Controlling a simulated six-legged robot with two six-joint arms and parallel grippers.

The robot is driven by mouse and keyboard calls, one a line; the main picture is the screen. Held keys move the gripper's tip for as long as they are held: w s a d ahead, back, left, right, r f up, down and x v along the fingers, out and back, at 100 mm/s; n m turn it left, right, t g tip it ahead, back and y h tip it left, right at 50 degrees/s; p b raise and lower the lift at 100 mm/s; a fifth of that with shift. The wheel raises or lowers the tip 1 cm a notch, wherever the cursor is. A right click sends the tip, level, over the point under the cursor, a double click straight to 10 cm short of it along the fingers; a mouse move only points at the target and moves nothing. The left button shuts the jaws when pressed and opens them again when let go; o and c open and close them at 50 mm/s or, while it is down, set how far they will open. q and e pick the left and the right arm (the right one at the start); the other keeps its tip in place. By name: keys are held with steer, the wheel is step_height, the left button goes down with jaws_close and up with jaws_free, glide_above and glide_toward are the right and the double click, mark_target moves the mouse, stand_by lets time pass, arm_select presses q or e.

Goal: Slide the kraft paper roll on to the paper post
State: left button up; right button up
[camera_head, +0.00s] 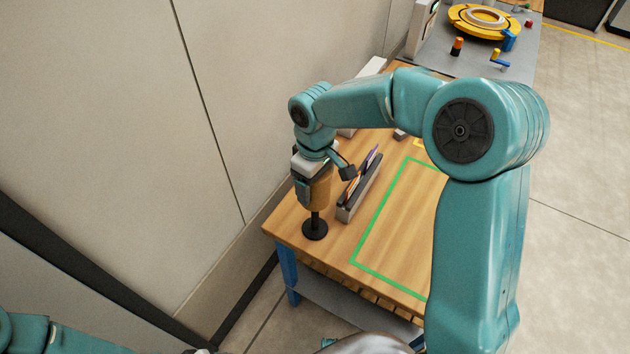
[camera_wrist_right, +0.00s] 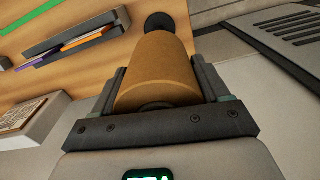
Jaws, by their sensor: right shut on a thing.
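The kraft paper roll (camera_head: 319,191) is a brown cylinder held upright in my right gripper (camera_head: 316,188). In the right wrist view the same roll (camera_wrist_right: 158,72) lies between the two fingers, which are shut on its sides. The black paper post (camera_head: 315,220) stands on a round base near the table's left corner. The roll is directly above the post's base, and a short length of post shows below it. I cannot tell whether the post's top is inside the roll. The base (camera_wrist_right: 160,22) also shows beyond the roll in the right wrist view. My left gripper is out of view.
A grey holder (camera_head: 358,190) with upright coloured items stands close to the right of the post. A green outlined area (camera_head: 378,215) on the wooden table is partly hidden by my right arm. The wall runs along the table's left side. A yellow ring device (camera_head: 485,20) stands farther back.

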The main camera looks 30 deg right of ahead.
mark_target(315, 215)
steer(key=shift+f, duration=0.1)
steer(key=shift+f+b, duration=3.45)
steer(key=shift+f, duration=0.95)
steer(key=shift+f, duration=0.1)
steer(key=shift+f+b, duration=1.55)
steer(key=shift+f, duration=0.3)
steer(key=o, duration=1.8)
steer(key=shift+o, duration=0.2)
step_height(315, 215, up, 16)
steer(key=p, duration=0.2)
steer(key=shift+r, duration=0.15)
